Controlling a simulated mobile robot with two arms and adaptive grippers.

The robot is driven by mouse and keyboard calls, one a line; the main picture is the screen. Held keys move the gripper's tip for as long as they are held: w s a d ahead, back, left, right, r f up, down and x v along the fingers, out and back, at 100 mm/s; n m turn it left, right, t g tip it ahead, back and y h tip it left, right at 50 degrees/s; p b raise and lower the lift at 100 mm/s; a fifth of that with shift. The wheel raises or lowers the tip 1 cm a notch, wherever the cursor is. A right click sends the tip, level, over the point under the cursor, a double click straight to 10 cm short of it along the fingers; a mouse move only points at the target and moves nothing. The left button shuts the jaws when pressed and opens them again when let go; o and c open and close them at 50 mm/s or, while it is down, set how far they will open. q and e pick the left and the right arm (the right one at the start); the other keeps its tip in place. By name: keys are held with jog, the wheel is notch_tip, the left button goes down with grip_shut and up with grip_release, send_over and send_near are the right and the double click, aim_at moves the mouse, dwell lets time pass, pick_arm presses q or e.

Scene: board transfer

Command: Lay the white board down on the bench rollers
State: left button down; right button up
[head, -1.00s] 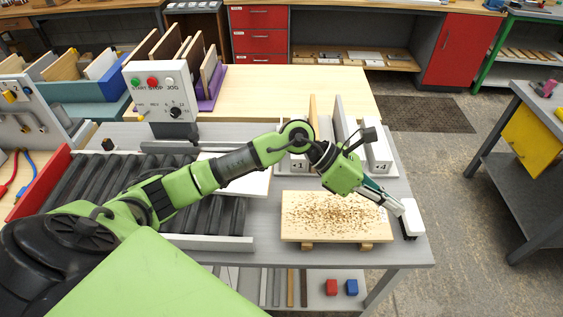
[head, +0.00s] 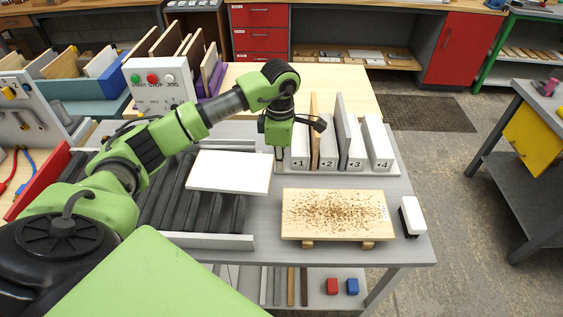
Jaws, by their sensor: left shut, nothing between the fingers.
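The white board (head: 228,171) lies flat in the head view, over the right end of the bench rollers (head: 180,210), with its right part reaching past the roller ends. My left gripper (head: 280,157) points down just to the right of the board's far right corner, in front of the numbered rack. It is shut and empty; its fingertips are small and partly dark against the rack. It appears apart from the board. My right gripper is not in view.
A wooden board with brown chips (head: 338,214) sits on the bench's front right. A white and black brush (head: 412,217) lies beside it. The numbered rack (head: 352,172) holds upright boards behind. A control box (head: 158,84) stands behind the rollers.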

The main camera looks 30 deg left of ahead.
aim_at(249, 179)
pick_arm(q)
jog(key=shift+s+a+f+b, duration=0.2)
jog(key=shift+f+b, duration=0.3)
jog(key=shift+f, duration=0.45)
jog(key=shift+s+a+f+b, duration=0.1)
jog(key=shift+a+f+b, duration=0.2)
jog(key=shift+f+b, duration=0.45)
jog(key=shift+s+a+f+b, duration=0.1)
jog(key=shift+a+f+b, duration=0.2)
jog(key=shift+f, duration=0.8)
jog(key=shift+s+a+b, duration=0.15)
jog(key=shift+s+a, duration=0.2)
jog(key=shift+a, duration=0.35)
jog(key=shift+s+a+b, duration=0.1)
jog(key=shift+s+a, duration=0.3)
jog(key=shift+a, duration=0.25)
jog(key=shift+s+a+b, duration=0.15)
jog(key=shift+s+a, duration=0.2)
jog(key=shift+a, duration=0.35)
jog(key=shift+s+a+b, duration=0.25)
jog(key=shift+s+a, duration=0.15)
jog(key=shift+a, duration=0.35)
jog(key=shift+s+a+b, duration=0.2)
jog(key=shift+s+a, duration=0.15)
jog(key=shift+a, duration=0.4)
jog(key=shift+s+a+b, duration=0.25)
jog(key=shift+s+a, duration=0.15)
jog(key=shift+a, duration=0.35)
jog(key=shift+d, duration=0.1)
